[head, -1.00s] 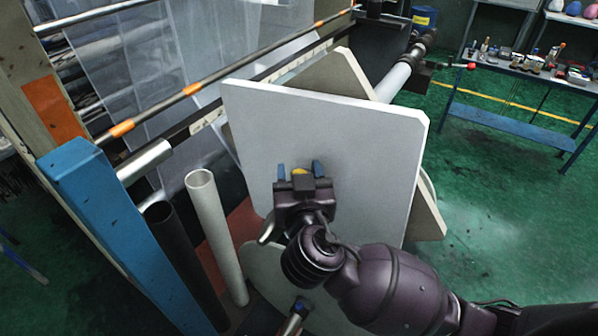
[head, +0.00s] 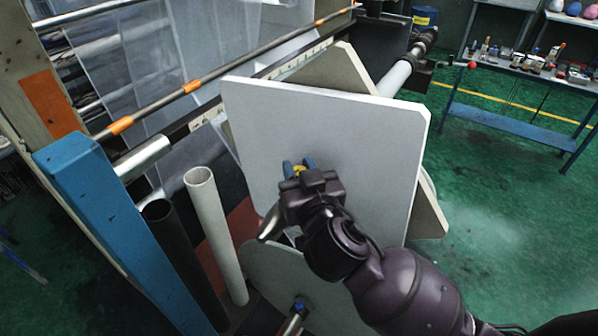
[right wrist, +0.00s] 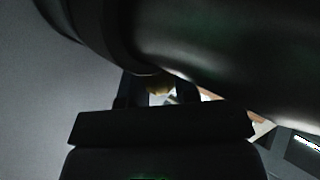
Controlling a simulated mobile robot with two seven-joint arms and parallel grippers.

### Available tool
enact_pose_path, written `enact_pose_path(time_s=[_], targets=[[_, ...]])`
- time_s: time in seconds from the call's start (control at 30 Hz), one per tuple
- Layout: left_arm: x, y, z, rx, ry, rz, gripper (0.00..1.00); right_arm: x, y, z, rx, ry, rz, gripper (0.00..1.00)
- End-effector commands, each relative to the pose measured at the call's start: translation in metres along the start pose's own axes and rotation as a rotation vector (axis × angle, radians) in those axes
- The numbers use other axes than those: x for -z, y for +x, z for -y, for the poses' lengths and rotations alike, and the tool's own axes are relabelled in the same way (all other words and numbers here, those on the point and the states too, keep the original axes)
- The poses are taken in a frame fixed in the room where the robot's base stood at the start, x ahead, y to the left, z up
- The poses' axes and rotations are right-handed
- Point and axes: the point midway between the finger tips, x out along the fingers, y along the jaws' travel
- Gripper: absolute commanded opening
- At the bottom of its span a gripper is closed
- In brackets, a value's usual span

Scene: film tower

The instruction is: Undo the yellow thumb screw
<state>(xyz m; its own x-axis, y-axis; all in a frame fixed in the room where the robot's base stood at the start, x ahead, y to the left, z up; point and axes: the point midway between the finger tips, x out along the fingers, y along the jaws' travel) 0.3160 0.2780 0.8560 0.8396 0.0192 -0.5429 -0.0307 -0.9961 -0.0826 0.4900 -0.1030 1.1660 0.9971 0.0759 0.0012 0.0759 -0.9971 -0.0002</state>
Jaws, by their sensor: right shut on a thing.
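The yellow thumb screw (head: 299,171) sits on the face of the large pale square plate (head: 340,130). My right gripper (head: 299,167) is at the plate, with its blue fingertips on both sides of the screw, shut on it. The gripper body hides the lower part of the screw. In the right wrist view the yellow screw (right wrist: 158,86) shows dimly between the dark fingers, and much of that view is covered by dark parts. My left gripper is not in view.
A white tube (head: 216,235) and a black tube (head: 180,265) stand left of the plate, beside a blue post (head: 120,235). Another pale plate with a blue-tipped rod (head: 298,308) lies below. A blue workbench (head: 510,120) stands at the far right.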

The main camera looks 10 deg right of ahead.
Motion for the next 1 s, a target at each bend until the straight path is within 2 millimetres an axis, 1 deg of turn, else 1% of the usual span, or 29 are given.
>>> enact_pose_path(time_s=[0.3, 0.6, 0.8, 1.0], targets=[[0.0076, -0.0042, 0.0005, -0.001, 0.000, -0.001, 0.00, 0.0009, 0.0003, -0.0014, 0.261, -0.004, 0.002, 0.05], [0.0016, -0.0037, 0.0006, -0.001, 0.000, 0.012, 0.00, 0.0006, 0.0006, -0.0009, 0.478, -0.004, 0.001, 0.05], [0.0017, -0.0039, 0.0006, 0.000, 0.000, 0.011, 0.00, 0.0004, 0.0005, -0.0002, 0.566, -0.003, 0.001, 0.05], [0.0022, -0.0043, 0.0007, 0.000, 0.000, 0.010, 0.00, 0.0004, 0.0004, 0.0001, 0.607, -0.001, 0.002, 0.05]])
